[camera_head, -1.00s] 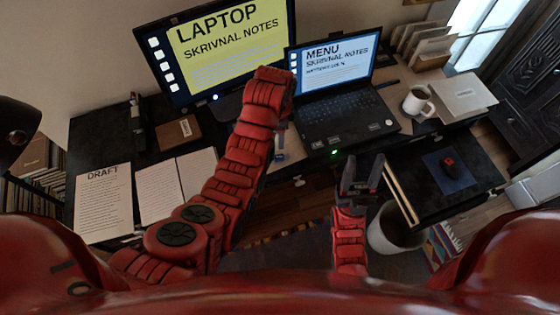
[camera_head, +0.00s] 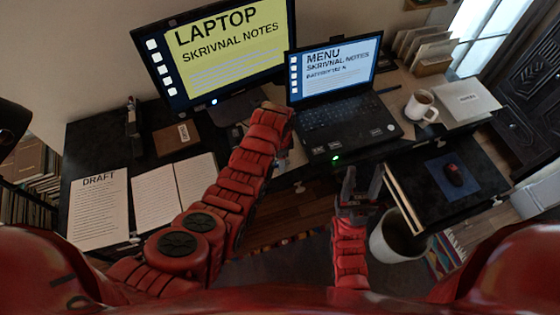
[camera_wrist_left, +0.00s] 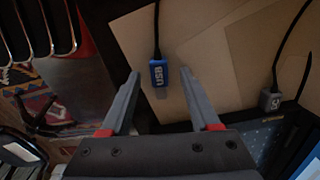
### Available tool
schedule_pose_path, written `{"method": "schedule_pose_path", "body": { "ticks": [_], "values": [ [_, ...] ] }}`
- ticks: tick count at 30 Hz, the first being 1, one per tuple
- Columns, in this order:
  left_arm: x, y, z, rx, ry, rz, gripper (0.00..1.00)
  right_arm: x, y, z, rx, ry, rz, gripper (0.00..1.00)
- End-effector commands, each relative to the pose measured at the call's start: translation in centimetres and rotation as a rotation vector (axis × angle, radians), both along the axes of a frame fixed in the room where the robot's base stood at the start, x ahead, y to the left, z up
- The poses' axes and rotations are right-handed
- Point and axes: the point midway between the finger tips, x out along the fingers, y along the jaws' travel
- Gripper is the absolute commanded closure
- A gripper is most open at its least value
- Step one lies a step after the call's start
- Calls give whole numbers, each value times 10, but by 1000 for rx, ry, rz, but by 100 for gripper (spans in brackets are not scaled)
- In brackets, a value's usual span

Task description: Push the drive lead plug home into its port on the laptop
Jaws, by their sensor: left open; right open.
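The laptop (camera_head: 345,125) stands open on the desk in the head view, with a lit screen and a green light at its front edge. In the left wrist view a blue plug marked USB (camera_wrist_left: 158,74) hangs on a black lead. My left gripper (camera_wrist_left: 160,75) is open, its fingertips on either side of this plug with gaps visible. In the head view my left arm mostly hides that gripper and the laptop's left side. A grey plug (camera_wrist_left: 270,99) on another lead shows at right in the wrist view. I cannot make out the port. My right gripper (camera_head: 362,183) is open and empty before the desk.
A monitor (camera_head: 160,68) stands behind and left of the laptop. A mug (camera_head: 420,106) is to its right. A pulled-out drawer or shelf (camera_head: 480,185) with a mouse (camera_head: 453,172) juts out near my right gripper, above a bin (camera_head: 385,238). Papers (camera_head: 98,215) cover the desk's left.

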Motion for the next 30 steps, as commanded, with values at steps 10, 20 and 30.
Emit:
{"method": "schedule_pose_path", "body": {
  "ticks": [10, 20, 30],
  "values": [
    [0, 0, -5, -1, -1, 0, 38, 0, 0, 1, 0, 0, 0, 50],
    [0, 0, -5, 0, -1, 0, 97, 0, 0, 1, 0, 0, 0, 50],
    [0, 0, -5, 0, -1, 0, 100, 0, 0, 1, 0, 0, 0, 50]
  ]
}}
